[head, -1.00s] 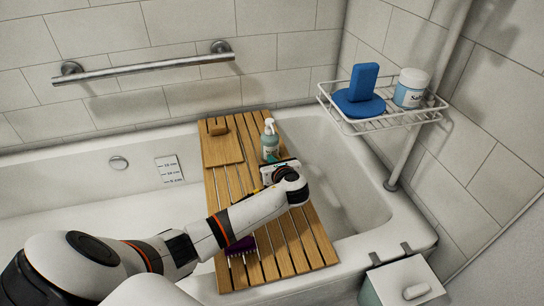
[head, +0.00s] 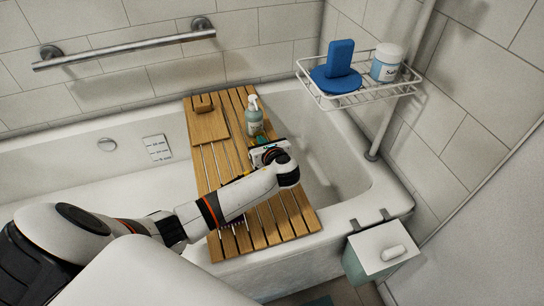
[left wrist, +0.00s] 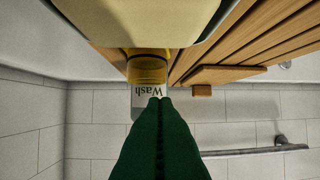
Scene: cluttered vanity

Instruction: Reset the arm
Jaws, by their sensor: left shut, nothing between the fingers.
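My left arm reaches in from the left over the wooden bath board (head: 275,225). My left gripper (head: 262,140) is above the board, close to the pump bottle (head: 254,116), its fingers small and partly hidden in the head view. In the left wrist view, the dark green fingers (left wrist: 160,100) are shut together and hold nothing. The bottle, labelled "Wash" (left wrist: 148,88), is partly hidden behind them, and I cannot tell the exact gap. My right gripper is not in view.
A small wooden stand (head: 208,125) sits on the board's far end. A wire shelf (head: 350,100) at right holds a blue item (head: 338,65) and a white-blue jar (head: 386,62).

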